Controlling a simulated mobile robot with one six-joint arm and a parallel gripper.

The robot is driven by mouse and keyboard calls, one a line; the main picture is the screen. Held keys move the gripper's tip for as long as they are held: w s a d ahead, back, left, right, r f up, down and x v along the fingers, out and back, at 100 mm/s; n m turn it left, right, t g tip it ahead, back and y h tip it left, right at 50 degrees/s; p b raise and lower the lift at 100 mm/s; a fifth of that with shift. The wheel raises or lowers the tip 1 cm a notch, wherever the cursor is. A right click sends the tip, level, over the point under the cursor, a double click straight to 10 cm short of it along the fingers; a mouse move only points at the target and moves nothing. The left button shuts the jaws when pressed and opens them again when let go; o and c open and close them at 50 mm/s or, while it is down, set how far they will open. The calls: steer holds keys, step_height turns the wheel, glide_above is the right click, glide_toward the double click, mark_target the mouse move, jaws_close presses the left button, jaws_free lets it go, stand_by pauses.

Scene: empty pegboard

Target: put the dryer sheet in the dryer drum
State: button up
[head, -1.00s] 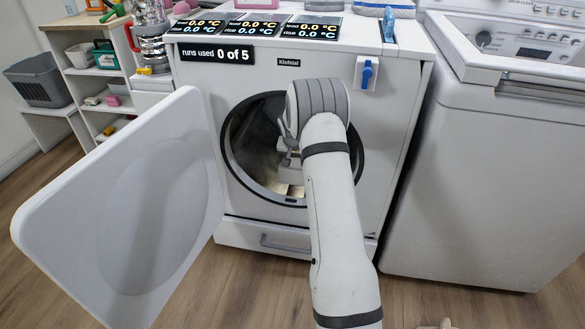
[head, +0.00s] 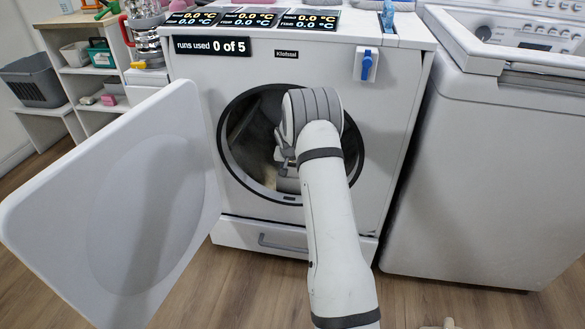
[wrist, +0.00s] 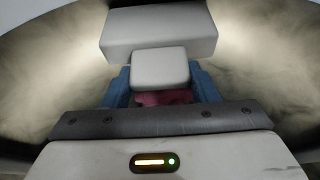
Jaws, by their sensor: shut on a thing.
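The dryer's drum (head: 246,150) is open at the front, and its pale inner wall fills the wrist view (wrist: 45,80). My gripper (head: 284,158) reaches through the opening, mostly hidden behind my arm. In the wrist view its blue fingers (wrist: 161,80) stand apart with things between them. A dark pink piece (wrist: 165,98) shows low between them, partly covered by a pale grey block. I take the pink piece for the dryer sheet, but cannot be sure.
A larger pale block (wrist: 158,30) is ahead in the drum. A white washer (head: 490,170) stands close on the right. A shelf (head: 85,75) with small items is at back left. A blue switch (head: 366,66) is on the dryer's front.

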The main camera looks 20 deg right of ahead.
steer(key=o, duration=1.2)
steer(key=shift+c, duration=0.2)
steer(key=s+a+r+n+p, duration=0.1)
steer(key=s+a+r+p, duration=0.15)
steer(key=s+r, duration=0.4)
steer(key=s+a+r+p, duration=0.1)
steer(key=s+a+r, duration=0.25)
steer(key=r, duration=0.65)
steer(key=s+a+r+n+g+y, duration=0.1)
steer(key=s+a, duration=0.3)
steer(key=s, duration=0.7)
steer(key=s+a+r+n, duration=0.3)
steer(key=s+a+r, duration=0.1)
steer(key=s, duration=0.7)
steer(key=s+a+r+n+g+y, duration=0.1)
steer(key=s+a+r, duration=0.2)
steer(key=s+a, duration=0.3)
steer(key=s, duration=0.4)
steer(key=shift+s+r+n+g+y, duration=0.2)
steer(key=shift+s+n+g+y, duration=0.1)
steer(key=shift+s+n, duration=0.1)
